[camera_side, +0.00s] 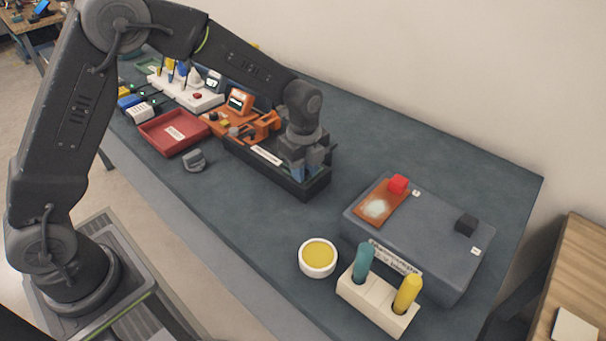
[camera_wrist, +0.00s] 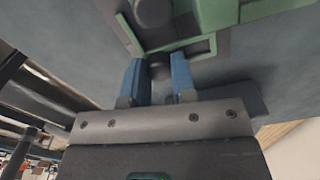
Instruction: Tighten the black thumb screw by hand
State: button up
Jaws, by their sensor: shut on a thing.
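My gripper (camera_side: 308,172) points down at the right end of a long black tray (camera_side: 262,172) in the side view. In the wrist view its two blue fingertips (camera_wrist: 160,80) are shut on a small dark round piece, the black thumb screw (camera_wrist: 160,68). The screw sits beside a green frame (camera_wrist: 205,48). A second dark round knob (camera_wrist: 152,12) shows further up in the wrist view. In the side view the gripper hides the screw, so how far it is seated cannot be told.
Left of my gripper are an orange fixture (camera_side: 262,128) and a red tray (camera_side: 160,140). A grey box (camera_side: 430,245) with red and black blocks, a yellow-filled bowl (camera_side: 318,257) and a white holder (camera_side: 372,308) stand to the right. The far right mat is clear.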

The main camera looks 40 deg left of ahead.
jog(key=m, duration=0.5)
jog(key=o, duration=0.5)
jog(key=shift+o, duration=0.2)
jog(key=shift+r, duration=0.1)
jog(key=shift+r, duration=1.4)
jog(key=shift+o, duration=0.2)
